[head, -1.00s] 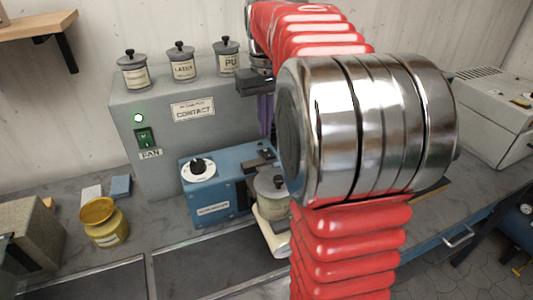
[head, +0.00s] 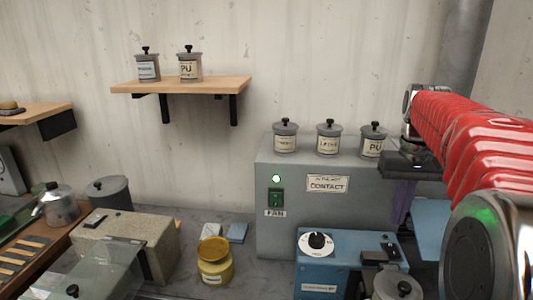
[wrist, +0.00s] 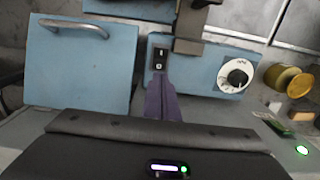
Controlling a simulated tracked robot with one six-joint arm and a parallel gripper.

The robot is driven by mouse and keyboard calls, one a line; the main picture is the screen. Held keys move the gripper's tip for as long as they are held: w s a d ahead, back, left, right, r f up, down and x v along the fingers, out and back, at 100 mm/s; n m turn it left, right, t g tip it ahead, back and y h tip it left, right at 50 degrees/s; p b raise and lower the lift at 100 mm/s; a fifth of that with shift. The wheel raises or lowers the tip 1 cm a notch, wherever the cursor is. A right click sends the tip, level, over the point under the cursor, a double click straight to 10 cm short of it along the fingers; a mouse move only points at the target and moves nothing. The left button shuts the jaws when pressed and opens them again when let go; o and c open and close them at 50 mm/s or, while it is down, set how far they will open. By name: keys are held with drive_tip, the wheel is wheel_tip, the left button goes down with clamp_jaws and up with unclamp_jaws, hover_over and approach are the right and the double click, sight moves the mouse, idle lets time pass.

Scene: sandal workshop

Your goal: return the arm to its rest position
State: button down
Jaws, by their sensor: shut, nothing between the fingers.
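My arm, with red ribbed sleeves and bright metal joints, fills the right side of the head view. My gripper (head: 400,205) hangs at its far end, with a dark body and purple fingers pointing down. It is beside the right end of the grey fan box (head: 265,205). In the wrist view my gripper (wrist: 162,85) shows its purple fingers together, with nothing between them. Beyond them are the blue dial unit (wrist: 215,73) and a light blue panel with a handle (wrist: 80,70). The arm's lower part is out of view.
A yellow jar (head: 214,265) is further left. A wooden shelf (head: 180,85) is on the wall.

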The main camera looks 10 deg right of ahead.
drive_tip(key=s+a+f+n+t, duration=0.1)
drive_tip(key=s+a, duration=0.3)
drive_tip(key=a, duration=0.3)
drive_tip(key=s+a+t, duration=0.2)
drive_tip(key=s+a, duration=0.1)
drive_tip(key=a, duration=0.4)
drive_tip(key=s+a+f+n+t, duration=0.1)
drive_tip(key=s+a+f+t, duration=0.1)
drive_tip(key=s+a+f, duration=0.6)
drive_tip(key=shift+s+a+n+t, duration=0.15)
drive_tip(key=shift+s+n+t, duration=0.2)
drive_tip(key=shift+s, duration=0.2)
